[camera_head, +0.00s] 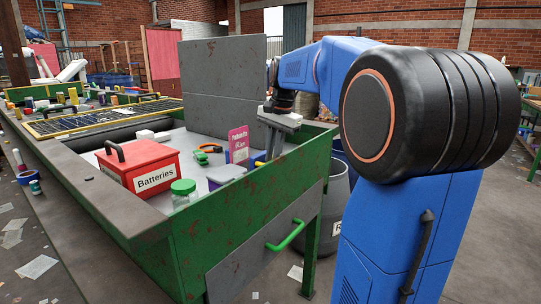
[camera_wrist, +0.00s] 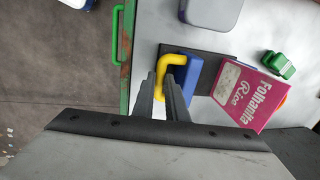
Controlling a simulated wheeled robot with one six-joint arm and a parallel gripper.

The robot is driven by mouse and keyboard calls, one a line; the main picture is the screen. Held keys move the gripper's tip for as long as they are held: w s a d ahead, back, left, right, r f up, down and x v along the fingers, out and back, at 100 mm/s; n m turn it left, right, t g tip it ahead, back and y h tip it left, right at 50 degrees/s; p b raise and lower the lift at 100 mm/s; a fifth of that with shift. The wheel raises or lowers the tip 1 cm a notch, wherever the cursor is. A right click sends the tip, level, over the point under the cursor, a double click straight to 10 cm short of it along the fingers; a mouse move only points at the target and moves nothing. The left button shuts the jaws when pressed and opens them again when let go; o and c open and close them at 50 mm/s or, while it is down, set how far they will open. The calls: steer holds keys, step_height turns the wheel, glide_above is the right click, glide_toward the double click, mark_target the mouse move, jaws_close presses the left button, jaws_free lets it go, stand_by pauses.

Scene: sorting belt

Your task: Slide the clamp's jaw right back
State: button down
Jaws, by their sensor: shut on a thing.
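The clamp has a blue jaw block (camera_wrist: 187,78) with a bent yellow handle (camera_wrist: 174,60), on a dark plate (camera_wrist: 213,66) at the green-edged side of the grey bench top. My gripper (camera_wrist: 163,82) is shut on the yellow handle, whose lower part runs down between the fingers. In the head view my gripper (camera_head: 271,152) points down just inside the bench's near right corner. My fingers and wrist cover part of the clamp in the wrist view.
The pink "Folhamita Rico" box (camera_wrist: 245,95) stands close right of the clamp. A grey-lidded tub (camera_head: 226,173), a green-lidded jar (camera_head: 184,192) and a red Batteries box (camera_head: 139,165) are nearby. A tall grey panel (camera_head: 222,85) rises behind. A green clip-like piece (camera_wrist: 278,64) lies further right.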

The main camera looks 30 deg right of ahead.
steer(key=c, duration=1.8)
jaws_free()
steer(key=shift+s+d, duration=0.15)
steer(key=shift+s, duration=0.1)
steer(key=shift+o, duration=0.2)
step_height(320, 180, up, 17)
steer(key=s+d, duration=0.1)
steer(key=s, duration=0.1)
steer(key=shift+s+r, duration=0.15)
steer(key=shift+s, duration=0.25)
